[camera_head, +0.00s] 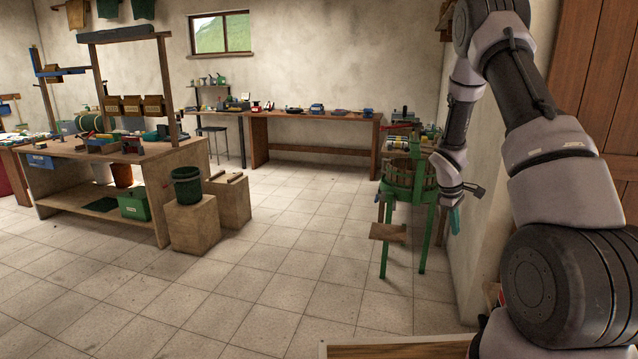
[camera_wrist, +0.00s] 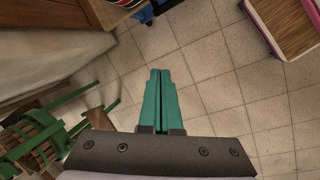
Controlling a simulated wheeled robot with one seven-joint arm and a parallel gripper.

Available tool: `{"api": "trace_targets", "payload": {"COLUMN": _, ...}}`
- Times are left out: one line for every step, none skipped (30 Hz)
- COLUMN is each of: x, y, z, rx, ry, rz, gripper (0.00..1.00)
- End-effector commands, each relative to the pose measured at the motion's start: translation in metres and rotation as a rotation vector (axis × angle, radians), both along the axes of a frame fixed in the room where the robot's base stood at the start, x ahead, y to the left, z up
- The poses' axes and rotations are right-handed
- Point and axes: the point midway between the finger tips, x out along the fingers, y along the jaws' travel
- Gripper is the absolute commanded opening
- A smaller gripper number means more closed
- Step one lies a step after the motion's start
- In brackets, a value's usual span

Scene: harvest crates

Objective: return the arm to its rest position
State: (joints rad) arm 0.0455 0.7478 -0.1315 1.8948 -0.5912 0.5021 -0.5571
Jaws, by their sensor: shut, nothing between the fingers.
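My arm rises on the right side of the head view, folds over at the top and hangs down. My gripper (camera_head: 454,220) points down at its end, in front of the wall and beside the green press. In the wrist view the two teal fingers of my gripper (camera_wrist: 160,75) lie side by side, shut, with nothing between them. Tiled floor shows beyond the fingertips.
A green-legged press with a slatted basket (camera_head: 405,178) stands close left of my gripper; it also shows in the wrist view (camera_wrist: 30,140). A wooden workbench (camera_head: 100,170) stands at left, a long table (camera_head: 310,118) at the back.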

Motion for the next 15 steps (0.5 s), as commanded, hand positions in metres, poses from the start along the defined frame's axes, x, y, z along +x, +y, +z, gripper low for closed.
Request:
{"api": "trace_targets", "payload": {"x": -0.002, "y": 0.007, "z": 0.033, "rx": 0.017, "ry": -0.043, "rz": -0.049, "gripper": 0.00}}
{"api": "trace_targets", "payload": {"x": -0.003, "y": 0.011, "z": 0.049, "rx": 0.027, "ry": -0.066, "rz": -0.081, "gripper": 0.00}}
{"api": "trace_targets", "payload": {"x": -0.008, "y": 0.016, "z": 0.071, "rx": 0.043, "ry": -0.093, "rz": -0.122, "gripper": 0.00}}
{"api": "trace_targets", "payload": {"x": -0.011, "y": 0.021, "z": 0.087, "rx": 0.057, "ry": -0.115, "rz": -0.154, "gripper": 0.00}}
{"api": "trace_targets", "payload": {"x": -0.015, "y": 0.025, "z": 0.102, "rx": 0.070, "ry": -0.136, "rz": -0.183, "gripper": 0.00}}
{"api": "trace_targets", "payload": {"x": -0.021, "y": 0.031, "z": 0.122, "rx": 0.090, "ry": -0.161, "rz": -0.225, "gripper": 0.00}}
{"api": "trace_targets", "payload": {"x": -0.026, "y": 0.036, "z": 0.137, "rx": 0.105, "ry": -0.183, "rz": -0.252, "gripper": 0.00}}
{"api": "trace_targets", "payload": {"x": -0.032, "y": 0.041, "z": 0.151, "rx": 0.121, "ry": -0.202, "rz": -0.281, "gripper": 0.00}}
{"api": "trace_targets", "payload": {"x": -0.040, "y": 0.047, "z": 0.170, "rx": 0.142, "ry": -0.227, "rz": -0.319, "gripper": 0.00}}
{"api": "trace_targets", "payload": {"x": -0.046, "y": 0.052, "z": 0.183, "rx": 0.159, "ry": -0.246, "rz": -0.348, "gripper": 0.00}}
{"api": "trace_targets", "payload": {"x": -0.053, "y": 0.056, "z": 0.196, "rx": 0.176, "ry": -0.264, "rz": -0.374, "gripper": 0.00}}
{"api": "trace_targets", "payload": {"x": -0.063, "y": 0.063, "z": 0.213, "rx": 0.201, "ry": -0.287, "rz": -0.412, "gripper": 0.00}}
{"api": "trace_targets", "payload": {"x": -0.070, "y": 0.067, "z": 0.225, "rx": 0.219, "ry": -0.304, "rz": -0.437, "gripper": 0.00}}
{"api": "trace_targets", "payload": {"x": -0.078, "y": 0.073, "z": 0.237, "rx": 0.239, "ry": -0.321, "rz": -0.465, "gripper": 0.00}}
{"api": "trace_targets", "payload": {"x": -0.090, "y": 0.079, "z": 0.252, "rx": 0.265, "ry": -0.342, "rz": -0.497, "gripper": 0.00}}
